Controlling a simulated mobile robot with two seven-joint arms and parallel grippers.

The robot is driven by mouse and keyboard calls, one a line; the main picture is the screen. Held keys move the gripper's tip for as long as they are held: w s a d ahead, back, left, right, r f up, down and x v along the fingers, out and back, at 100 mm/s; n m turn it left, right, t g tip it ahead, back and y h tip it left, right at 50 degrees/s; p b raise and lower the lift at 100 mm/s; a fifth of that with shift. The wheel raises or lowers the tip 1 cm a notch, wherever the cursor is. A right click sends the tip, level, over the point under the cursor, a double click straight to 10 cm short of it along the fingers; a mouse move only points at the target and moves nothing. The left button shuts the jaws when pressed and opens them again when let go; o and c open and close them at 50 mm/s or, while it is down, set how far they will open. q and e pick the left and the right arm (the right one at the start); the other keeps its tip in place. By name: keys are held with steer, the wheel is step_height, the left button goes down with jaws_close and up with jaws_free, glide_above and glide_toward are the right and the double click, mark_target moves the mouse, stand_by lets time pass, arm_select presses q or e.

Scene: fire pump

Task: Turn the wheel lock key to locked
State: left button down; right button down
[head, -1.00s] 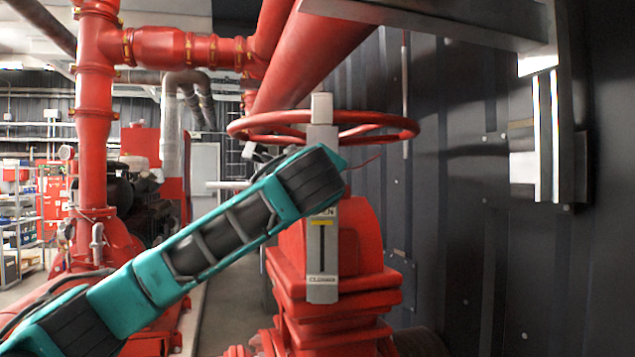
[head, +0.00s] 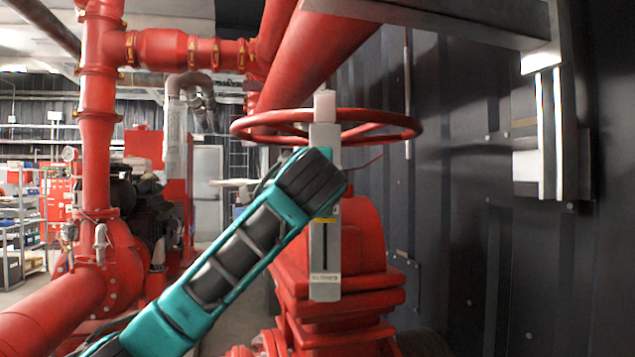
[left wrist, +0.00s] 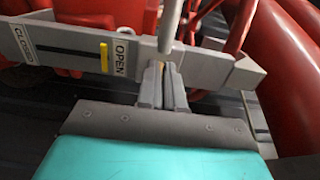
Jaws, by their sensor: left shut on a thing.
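The red handwheel (head: 395,130) sits level on top of the red valve (head: 355,240) in the head view. A grey indicator plate (head: 324,265) stands upright on the valve's front; in the left wrist view the plate (left wrist: 82,55) shows OPEN and CLOSED labels, with a yellow marker by OPEN. My left gripper (left wrist: 165,88) is at the plate, its fingers shut next to a thin grey rod (left wrist: 168,28). The key is not clearly distinguishable; the fingers hide what they grip. In the head view my teal left arm hides the gripper. My right gripper is not in view.
A dark ribbed wall (head: 450,180) with a metal bracket (head: 540,140) is close on the right. A thick red pipe (head: 330,40) runs above the wheel. More red piping (head: 95,120) and an engine stand at left. Open floor shows behind.

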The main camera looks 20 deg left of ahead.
arm_select(q)
steer(key=shift+f, duration=0.1)
stand_by(0.3)
steer(key=c, duration=1.3)
jaws_free()
steer(key=shift+s, duration=0.1)
steer(key=b+v, duration=0.2)
steer(key=v, duration=1)
steer(key=shift+s+d, duration=0.15)
steer(key=shift+s, duration=0.25)
